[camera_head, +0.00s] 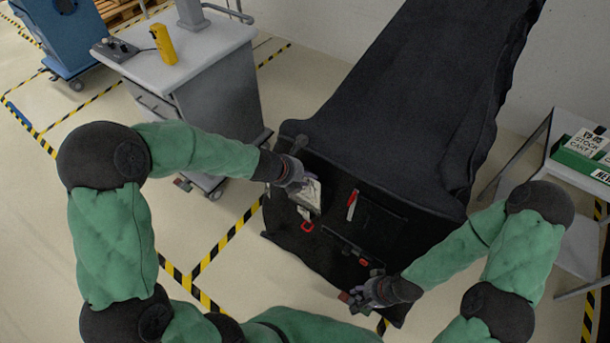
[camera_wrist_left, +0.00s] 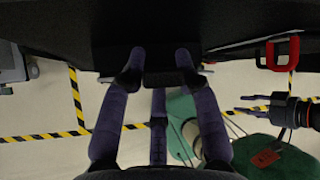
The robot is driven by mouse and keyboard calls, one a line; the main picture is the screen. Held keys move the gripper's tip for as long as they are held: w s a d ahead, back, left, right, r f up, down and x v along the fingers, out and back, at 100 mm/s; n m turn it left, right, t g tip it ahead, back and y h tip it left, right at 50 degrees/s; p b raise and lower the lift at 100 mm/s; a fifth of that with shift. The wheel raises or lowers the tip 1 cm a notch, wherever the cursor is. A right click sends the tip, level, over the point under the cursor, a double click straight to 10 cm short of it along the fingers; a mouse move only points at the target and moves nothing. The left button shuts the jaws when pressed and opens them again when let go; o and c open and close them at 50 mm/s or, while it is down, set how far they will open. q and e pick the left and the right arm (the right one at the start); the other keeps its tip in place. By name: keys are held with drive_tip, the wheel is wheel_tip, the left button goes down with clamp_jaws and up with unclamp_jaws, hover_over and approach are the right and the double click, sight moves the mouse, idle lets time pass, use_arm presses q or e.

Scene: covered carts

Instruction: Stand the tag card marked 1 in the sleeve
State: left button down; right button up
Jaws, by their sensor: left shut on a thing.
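My left gripper (camera_head: 302,182) is at the upper left of the black cover's near face, shut on a thin pale grey piece (camera_head: 312,197), likely the tag card; no number is readable. In the left wrist view the fingers (camera_wrist_left: 160,70) point at the black cover, and only a thin pale edge (camera_wrist_left: 206,71) shows beside them. A clear sleeve cannot be told apart from the pale piece. My right gripper (camera_head: 358,294) is low by the cover's right side; its fingers (camera_wrist_left: 245,104) look apart and empty in the left wrist view.
The black cover (camera_head: 400,90) drapes a cart. Its near face bears a red-and-white item (camera_head: 352,203), a red loop (camera_head: 307,226) and a dark strap (camera_head: 345,245). A grey cabinet (camera_head: 190,60) stands left, a side table with a green box (camera_head: 580,155) right.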

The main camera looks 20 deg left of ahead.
use_arm(q)
drive_tip(key=shift+f+b, duration=0.65)
drive_tip(key=shift+f, duration=0.1)
drive_tip(key=c, duration=0.8)
unclamp_jaws()
drive_tip(key=shift+a+r, duration=0.1)
drive_tip(key=v, duration=1.1)
drive_tip(key=shift+s+a+r, duration=0.15)
drive_tip(key=shift+s+r, duration=0.1)
